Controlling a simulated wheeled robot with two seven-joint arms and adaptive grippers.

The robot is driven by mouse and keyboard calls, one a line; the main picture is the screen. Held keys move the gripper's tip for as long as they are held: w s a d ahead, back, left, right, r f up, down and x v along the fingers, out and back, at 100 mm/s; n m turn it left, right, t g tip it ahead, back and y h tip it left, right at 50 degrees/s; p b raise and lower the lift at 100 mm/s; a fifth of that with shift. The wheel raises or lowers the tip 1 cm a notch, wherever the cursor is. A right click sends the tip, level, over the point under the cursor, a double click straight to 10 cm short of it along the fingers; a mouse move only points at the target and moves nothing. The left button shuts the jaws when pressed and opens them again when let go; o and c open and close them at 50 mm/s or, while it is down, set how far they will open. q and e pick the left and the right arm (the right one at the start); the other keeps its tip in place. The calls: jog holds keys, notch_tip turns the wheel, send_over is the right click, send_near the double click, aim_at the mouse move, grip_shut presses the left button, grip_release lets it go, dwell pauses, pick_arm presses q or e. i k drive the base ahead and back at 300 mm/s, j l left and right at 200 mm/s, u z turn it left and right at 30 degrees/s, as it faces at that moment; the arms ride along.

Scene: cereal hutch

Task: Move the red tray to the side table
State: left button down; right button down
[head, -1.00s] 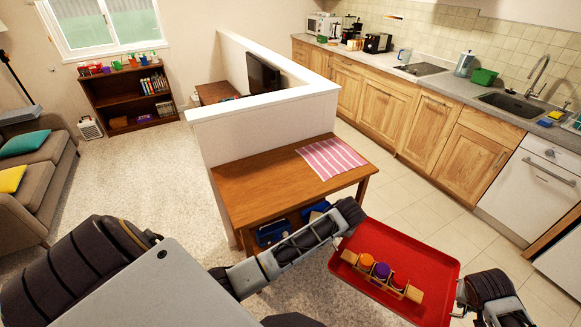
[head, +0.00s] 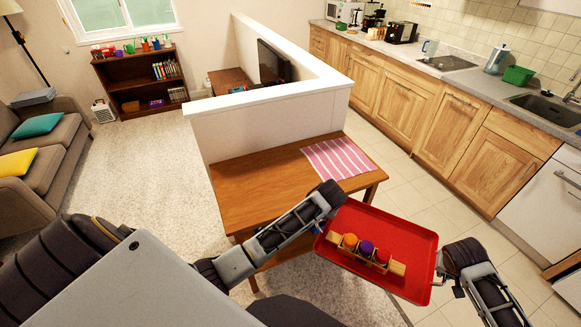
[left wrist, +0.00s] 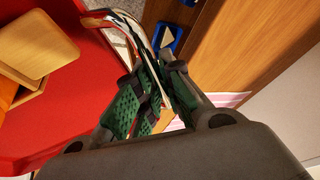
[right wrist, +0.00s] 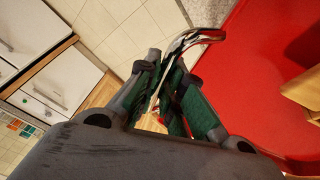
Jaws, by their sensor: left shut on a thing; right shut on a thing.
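The red tray (head: 405,235) is held in the air in front of the wooden table (head: 245,190), at its right front corner in the head view. It carries a wooden holder (head: 397,268) with an orange, a purple and a red round item. My left gripper (left wrist: 150,75) is shut on the tray's handle at one end; the tray (left wrist: 60,120) lies left of it in the left wrist view. My right gripper (head: 440,276) is shut on the opposite handle, seen also in the right wrist view (right wrist: 172,85). The left fingertips are mostly hidden in the head view.
A pink striped mat (head: 340,158) lies on the table's right end; the left part of its top is bare. A white half wall (head: 270,125) stands behind it. Kitchen cabinets (head: 455,125) and a white appliance (head: 545,200) are at the right. A sofa (head: 50,160) is at the left.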

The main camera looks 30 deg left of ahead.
aim_at(267, 179)
jog(key=i+u, duration=0.4)
jog(key=i, duration=0.15)
jog(key=i+u, duration=0.4)
jog(key=i, duration=0.2)
jog(key=u, duration=0.95)
